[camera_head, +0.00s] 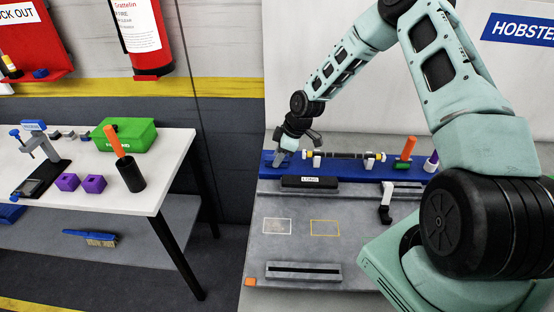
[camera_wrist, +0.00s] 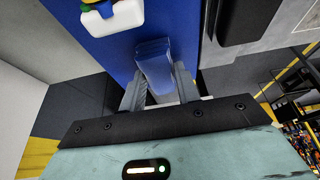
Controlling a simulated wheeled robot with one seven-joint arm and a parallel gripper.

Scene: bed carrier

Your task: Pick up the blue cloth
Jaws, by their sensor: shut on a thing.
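My gripper (camera_head: 281,152) is at the left end of the blue rack (camera_head: 335,171) on the grey bed. In the wrist view my gripper (camera_wrist: 160,88) has its two grey fingers on either side of a folded, greyish-blue cloth (camera_wrist: 154,62), shut on it. The cloth stands out from the darker blue rack surface behind it. In the head view the cloth is too small and too covered by my gripper to tell clearly. I cannot tell whether it still touches the rack.
A dark shaft (camera_head: 345,155) lies on white supports right of my gripper. An orange-handled tool (camera_head: 407,149) stands at the rack's right part. A black labelled block (camera_head: 309,182) sits in front. A white table (camera_head: 165,181) with a green box (camera_head: 126,133) stands left.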

